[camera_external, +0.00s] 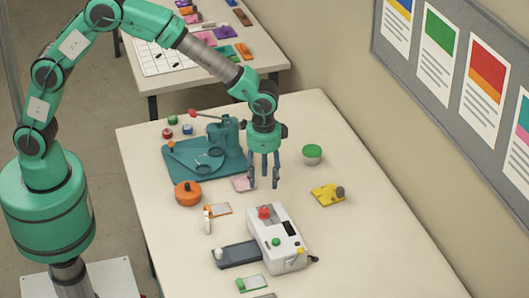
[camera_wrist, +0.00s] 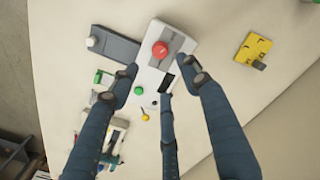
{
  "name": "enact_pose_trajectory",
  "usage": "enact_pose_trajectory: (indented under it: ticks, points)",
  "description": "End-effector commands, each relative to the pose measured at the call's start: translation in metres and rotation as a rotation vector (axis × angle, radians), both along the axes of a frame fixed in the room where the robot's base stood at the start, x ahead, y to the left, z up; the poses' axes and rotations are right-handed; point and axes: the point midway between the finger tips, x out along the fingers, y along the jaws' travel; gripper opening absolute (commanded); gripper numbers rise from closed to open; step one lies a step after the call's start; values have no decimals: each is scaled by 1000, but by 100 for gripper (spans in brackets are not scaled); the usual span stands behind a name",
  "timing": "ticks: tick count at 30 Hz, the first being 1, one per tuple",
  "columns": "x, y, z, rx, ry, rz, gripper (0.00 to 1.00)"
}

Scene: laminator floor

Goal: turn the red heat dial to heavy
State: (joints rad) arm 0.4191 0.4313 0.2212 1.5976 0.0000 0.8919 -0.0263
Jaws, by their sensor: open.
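The white laminator (camera_external: 284,256) stands on the pale table. Its red heat dial (camera_external: 264,212) is a round knob on the top near the far end, and it also shows in the wrist view (camera_wrist: 160,50). My gripper (camera_external: 264,184) is open and empty, pointing down, above the table and beyond the dial in the external view. In the wrist view its fingers (camera_wrist: 160,80) reach toward the laminator, apart from the dial. The dial's setting marks are too small to read.
A grey tray (camera_external: 236,255) lies beside the laminator. A teal press (camera_external: 205,157) stands behind, near my gripper. The table's right front is clear.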

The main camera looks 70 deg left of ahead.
Motion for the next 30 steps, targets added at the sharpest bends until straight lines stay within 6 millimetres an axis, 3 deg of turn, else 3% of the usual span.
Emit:
enact_pose_trajectory:
  ticks: [21, 30]
  points:
    - [-1, 0, -104, 0, 1, 0, 47]
    - [0, 0, -127, 0, -1, 0, 47]
